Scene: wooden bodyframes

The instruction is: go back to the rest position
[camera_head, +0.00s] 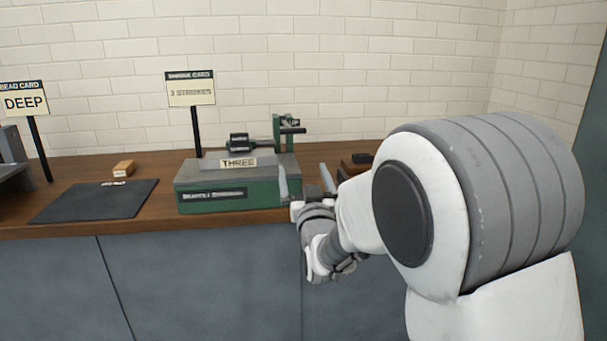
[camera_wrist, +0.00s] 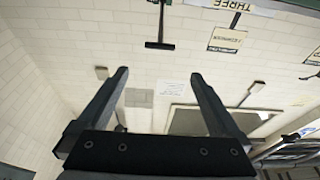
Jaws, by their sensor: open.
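My gripper (camera_head: 305,190) is at the front edge of the wooden bench, just right of the green machine (camera_head: 225,196), with its fingers pointing up. In the wrist view my gripper (camera_wrist: 158,80) has its two dark fingers wide apart with nothing between them. That view looks toward the tiled wall and appears upside down. My white and grey arm covers the right part of the bench in the head view, so what lies behind it is hidden. I cannot tell the exact gap between my gripper and the machine.
The green machine bears a THREE label (camera_head: 238,163). A card reading 3 STROKES (camera_head: 190,91) stands behind it. Left are a dark mat (camera_head: 95,201), a small wooden block (camera_head: 123,168) and a DEEP card (camera_head: 25,103). A dark object (camera_head: 361,158) shows partly behind my arm.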

